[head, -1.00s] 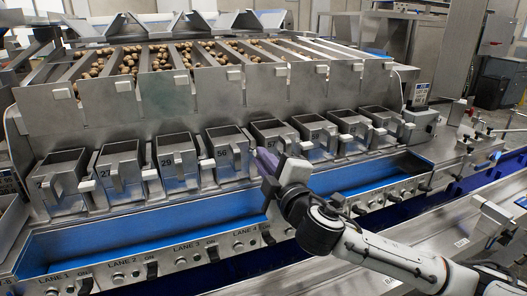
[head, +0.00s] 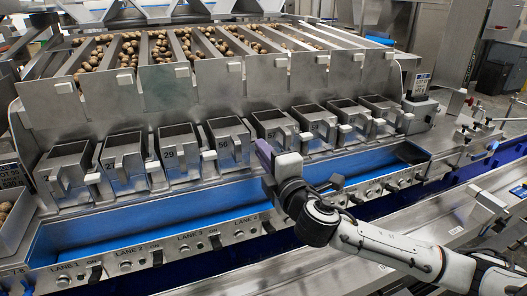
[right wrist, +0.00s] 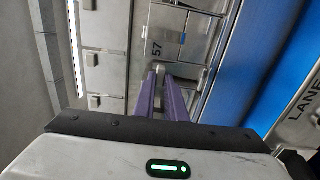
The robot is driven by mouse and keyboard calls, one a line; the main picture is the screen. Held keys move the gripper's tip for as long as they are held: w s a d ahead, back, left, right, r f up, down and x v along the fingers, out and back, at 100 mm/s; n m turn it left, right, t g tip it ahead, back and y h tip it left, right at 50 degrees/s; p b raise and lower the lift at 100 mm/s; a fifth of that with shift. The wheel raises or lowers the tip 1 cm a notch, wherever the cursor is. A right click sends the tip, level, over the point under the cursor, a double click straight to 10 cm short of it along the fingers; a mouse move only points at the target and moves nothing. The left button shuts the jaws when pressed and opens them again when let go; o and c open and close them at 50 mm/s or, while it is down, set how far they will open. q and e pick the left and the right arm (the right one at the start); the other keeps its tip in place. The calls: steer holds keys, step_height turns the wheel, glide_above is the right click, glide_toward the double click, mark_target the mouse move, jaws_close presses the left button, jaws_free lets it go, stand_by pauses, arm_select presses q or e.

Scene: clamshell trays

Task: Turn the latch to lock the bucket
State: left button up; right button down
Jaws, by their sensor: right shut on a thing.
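The bucket (head: 272,124) marked 57 is a grey metal box in the row at mid-picture, with its front handle facing me. In the right wrist view its 57 label shows on the metal face (right wrist: 157,48). My right gripper (head: 263,151) is at the lower left of this bucket. Its purple fingers (right wrist: 165,80) reach to a small light latch piece (right wrist: 187,74) beside the bucket and are shut on it. The hand and fingers hide most of the latch, so its angle cannot be told. My left gripper is not in view.
Other buckets (head: 178,155) with pale latch blocks (head: 208,155) stand close on both sides. A blue trough (head: 150,208) runs below, with a lane control panel (head: 180,243) along its front. Hoppers with brown round items (head: 130,50) are above.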

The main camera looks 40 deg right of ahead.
steer(key=c, duration=1.8)
jaws_free()
steer(key=shift+s, duration=0.1)
steer(key=b+v, duration=0.2)
steer(key=v, duration=0.8)
